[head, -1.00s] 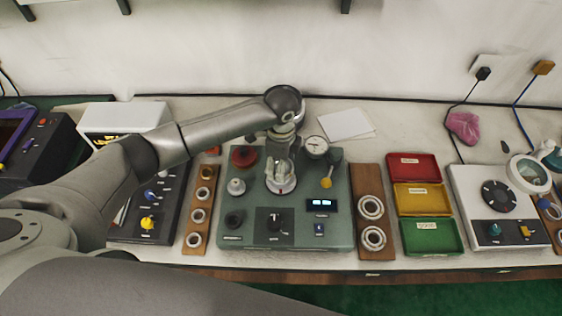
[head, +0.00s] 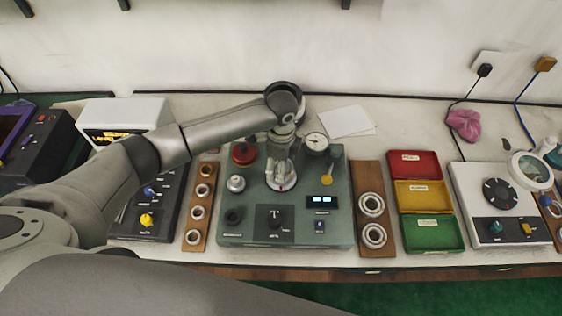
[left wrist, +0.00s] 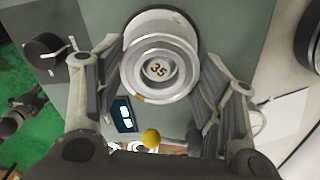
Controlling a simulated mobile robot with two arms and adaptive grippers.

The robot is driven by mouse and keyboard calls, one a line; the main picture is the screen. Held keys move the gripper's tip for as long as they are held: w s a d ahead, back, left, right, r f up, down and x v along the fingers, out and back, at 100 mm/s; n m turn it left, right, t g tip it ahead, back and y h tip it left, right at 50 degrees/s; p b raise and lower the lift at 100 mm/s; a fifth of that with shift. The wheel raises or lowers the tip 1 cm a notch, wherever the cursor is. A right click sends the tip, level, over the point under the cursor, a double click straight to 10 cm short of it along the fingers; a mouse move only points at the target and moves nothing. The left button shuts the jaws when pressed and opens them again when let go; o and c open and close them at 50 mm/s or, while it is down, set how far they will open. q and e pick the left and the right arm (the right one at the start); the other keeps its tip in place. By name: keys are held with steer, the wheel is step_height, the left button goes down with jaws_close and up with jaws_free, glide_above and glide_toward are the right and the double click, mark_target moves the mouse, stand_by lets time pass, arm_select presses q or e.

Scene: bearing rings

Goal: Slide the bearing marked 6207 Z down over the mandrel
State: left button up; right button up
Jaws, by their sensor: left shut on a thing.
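My left gripper (head: 282,166) is over the middle of the green tester (head: 335,228). In the left wrist view its two fingers (left wrist: 160,88) are on either side of a silver bearing ring (left wrist: 132,76), and it is shut on that ring. The mandrel top (left wrist: 158,70), marked 35, shows through the ring's bore, and the ring looks around or right above it; I cannot tell how far down it sits. No 6207 Z marking is readable. A pale round base shows behind the ring. My right gripper is not in view.
A dial gauge (head: 317,142), a red knob (head: 243,154) and a yellow-tipped lever (head: 327,180) stand close around the gripper. Wooden boards with rings lie left (head: 188,246) and right (head: 377,250). Red, yellow and green trays (head: 433,250) are farther right.

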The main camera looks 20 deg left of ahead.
arm_select(q)
steer(key=shift+r+p, duration=0.1)
steer(key=shift+p, duration=0.25)
stand_by(0.3)
steer(key=shift+f, duration=0.2)
stand_by(0.3)
steer(key=shift+f, duration=0.35)
steer(key=o, duration=1.4)
steer(key=shift+c, duration=0.2)
